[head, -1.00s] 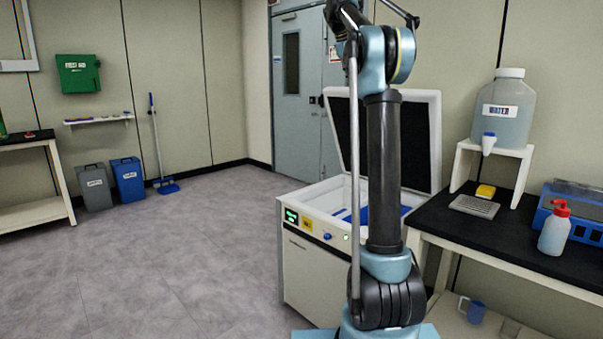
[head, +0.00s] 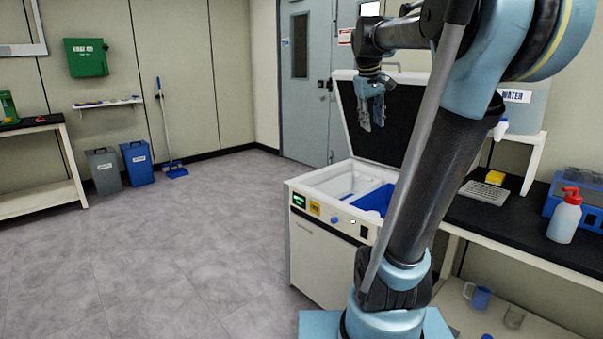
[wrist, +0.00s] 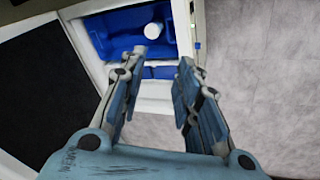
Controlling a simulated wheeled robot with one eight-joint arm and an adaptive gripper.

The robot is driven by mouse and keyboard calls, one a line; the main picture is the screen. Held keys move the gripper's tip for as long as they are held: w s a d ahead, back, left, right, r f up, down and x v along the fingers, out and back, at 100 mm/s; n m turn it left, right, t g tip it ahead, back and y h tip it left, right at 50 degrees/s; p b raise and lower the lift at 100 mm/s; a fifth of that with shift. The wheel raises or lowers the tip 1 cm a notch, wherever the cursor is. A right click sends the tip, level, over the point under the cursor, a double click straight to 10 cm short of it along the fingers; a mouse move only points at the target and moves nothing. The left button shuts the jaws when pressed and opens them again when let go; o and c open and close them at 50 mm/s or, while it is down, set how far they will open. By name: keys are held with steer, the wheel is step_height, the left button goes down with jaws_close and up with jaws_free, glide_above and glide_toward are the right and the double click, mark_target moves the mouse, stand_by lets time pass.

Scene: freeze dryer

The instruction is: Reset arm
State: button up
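My gripper (head: 371,126) hangs pointing down in front of the raised black-lined lid (head: 385,115) of the white freeze dryer (head: 325,245). In the wrist view my gripper (wrist: 160,58) has its two fingers spread apart with nothing between them, above the opening. The freeze dryer stands open. Its blue interior (wrist: 112,42) shows past the fingertips, with a small white round item (wrist: 152,30) inside. My arm hides part of the freeze dryer's right side in the head view.
A black-topped bench (head: 545,235) stands at the right with a red-capped bottle (head: 563,220), a grey rack (head: 484,192) and a water tank (head: 528,112). Two bins (head: 137,165) stand by the back wall. The floor at the left is clear.

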steer(key=s+a+f+m+y, duration=0.1)
steer(key=s+a+f, duration=0.1)
steer(key=s+f, duration=1.1)
steer(key=s+a+f+m+g+y, duration=0.1)
steer(key=s+f+m, duration=0.1)
steer(key=s+f, duration=1)
step_height(320, 180, down, 6)
steer(key=shift+s+a+f+m, duration=0.1)
steer(key=shift+s+a+m, duration=0.2)
steer(key=shift+s+a, duration=0.1)
steer(key=shift+w, duration=0.1)
steer(key=shift+w+f, duration=0.2)
steer(key=shift+w, duration=0.25)
